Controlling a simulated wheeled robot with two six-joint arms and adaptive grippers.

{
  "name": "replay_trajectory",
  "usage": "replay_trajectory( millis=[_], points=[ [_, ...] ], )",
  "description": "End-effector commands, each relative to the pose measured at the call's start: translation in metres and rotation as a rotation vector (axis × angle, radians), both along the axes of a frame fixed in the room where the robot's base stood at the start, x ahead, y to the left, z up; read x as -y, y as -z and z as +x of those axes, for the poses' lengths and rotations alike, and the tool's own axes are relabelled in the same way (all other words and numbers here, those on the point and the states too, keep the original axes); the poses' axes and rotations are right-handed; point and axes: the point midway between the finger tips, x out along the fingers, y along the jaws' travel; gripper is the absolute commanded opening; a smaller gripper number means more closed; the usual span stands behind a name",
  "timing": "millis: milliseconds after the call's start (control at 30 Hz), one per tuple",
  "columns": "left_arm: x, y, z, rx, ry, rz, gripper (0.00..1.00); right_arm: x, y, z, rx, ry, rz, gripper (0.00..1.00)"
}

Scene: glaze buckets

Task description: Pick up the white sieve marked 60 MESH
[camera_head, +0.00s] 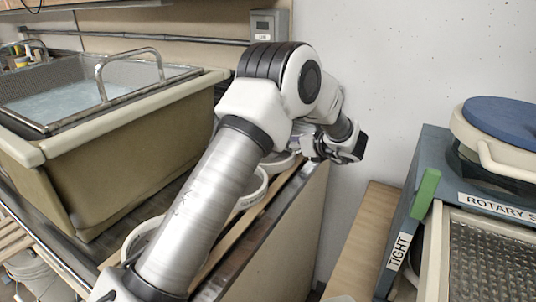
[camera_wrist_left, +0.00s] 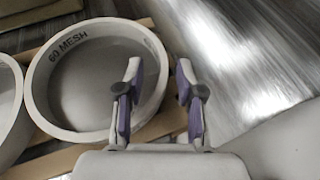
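The white round sieve marked 60 MESH (camera_wrist_left: 54,112) is in the left wrist view, lying on wooden slats, with its lettering on the upper left of its wall. My left gripper (camera_wrist_left: 158,72) is open and empty. In that view its left finger overlaps the inside of the sieve and its right finger is outside, with the right rim between them; I cannot tell whether they touch. In the head view my left gripper (camera_head: 298,143) is over the farthest white sieve (camera_head: 281,163), partly hidden by my arm. My right gripper is not in view.
Another sieve (camera_wrist_left: 8,125) is at the left edge of the wrist view. In the head view, other white sieves (camera_head: 250,196) stand on slats beside the sink (camera_head: 110,170). A blue-grey unit (camera_head: 430,165) is at the right. The wall is behind.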

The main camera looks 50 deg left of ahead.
Motion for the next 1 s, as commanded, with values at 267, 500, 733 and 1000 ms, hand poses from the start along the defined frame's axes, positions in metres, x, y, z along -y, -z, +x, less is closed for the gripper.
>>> replay_trajectory(
  millis=[267, 500, 733, 1000],
  points=[
    [-0.012, 0.005, 0.001, 0.001, 0.001, 0.001, 0.37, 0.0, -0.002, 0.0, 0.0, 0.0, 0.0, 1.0],
    [-0.012, 0.005, 0.001, 0.0, 0.0, 0.001, 0.0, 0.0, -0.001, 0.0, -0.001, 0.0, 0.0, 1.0],
    [-0.012, 0.006, 0.001, -0.001, 0.0, 0.001, 0.0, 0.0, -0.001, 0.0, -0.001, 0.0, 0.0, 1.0],
    [-0.012, -0.01, 0.001, 0.003, 0.0, 0.001, 0.0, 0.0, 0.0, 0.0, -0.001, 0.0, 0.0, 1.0]
  ],
)
